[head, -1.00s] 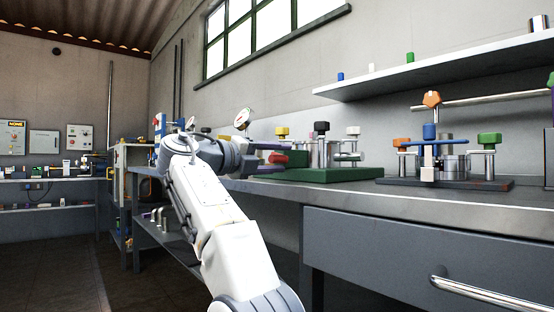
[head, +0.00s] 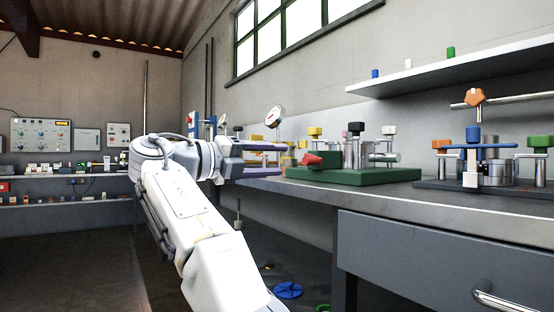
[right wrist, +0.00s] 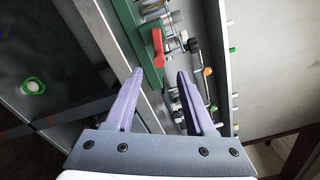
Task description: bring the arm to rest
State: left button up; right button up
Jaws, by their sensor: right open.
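My right arm, white, rises from the bottom of the head view. Its gripper (head: 282,159) has two purple fingers spread apart, pointing right, near the left end of the bench. In the right wrist view the gripper (right wrist: 160,74) is open, with nothing held between the fingertips. A green fixture block with a red handle (right wrist: 158,48) shows beyond the fingers there. In the head view the green fixture (head: 355,178) stands on the bench just right of the fingers; I cannot tell the exact gap. My left gripper is not in view.
The grey bench (head: 420,203) with a drawer (head: 430,262) runs along the right. A dark fixture with a blue clamp (head: 475,152) stands on it, under a wall shelf (head: 480,65). A blue handwheel (head: 288,290) lies low near the floor. Open floor lies at left.

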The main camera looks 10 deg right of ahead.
jog(key=w+a+n+t+y+p, duration=0.4)
jog(key=w+a+n+y+p, duration=0.15)
jog(key=n, duration=0.95)
jog(key=s+a+f+n+g+y+p, duration=0.1)
jog(key=s+a+f+n+y+p, duration=0.15)
jog(key=f+n, duration=0.35)
jog(key=s+a+f+n+g+y+p, duration=0.1)
jog(key=s+a+f+n+y+p, duration=0.2)
jog(key=n, duration=0.5)
jog(key=s+d+f+n+g+y+p, duration=0.1)
jog(key=s+f+n+g+y+p, duration=0.15)
jog(key=s+f+n, duration=0.6)
jog(key=s+f+n+g+y+p, duration=0.2)
jog(key=s+f+g+p, duration=0.1)
jog(key=s, duration=1)
jog(key=s+d+f+n+g+y+p, duration=0.1)
jog(key=s+f+n+g+y+p, duration=0.35)
jog(key=s, duration=0.65)
notch_tip(320, 180, up, 36)
jog(key=t+h+p, duration=0.1)
jog(key=h+p, duration=0.1)
jog(key=p, duration=3.4)
jog(key=shift+s+t, duration=0.3)
jog(key=shift+t, duration=0.1)
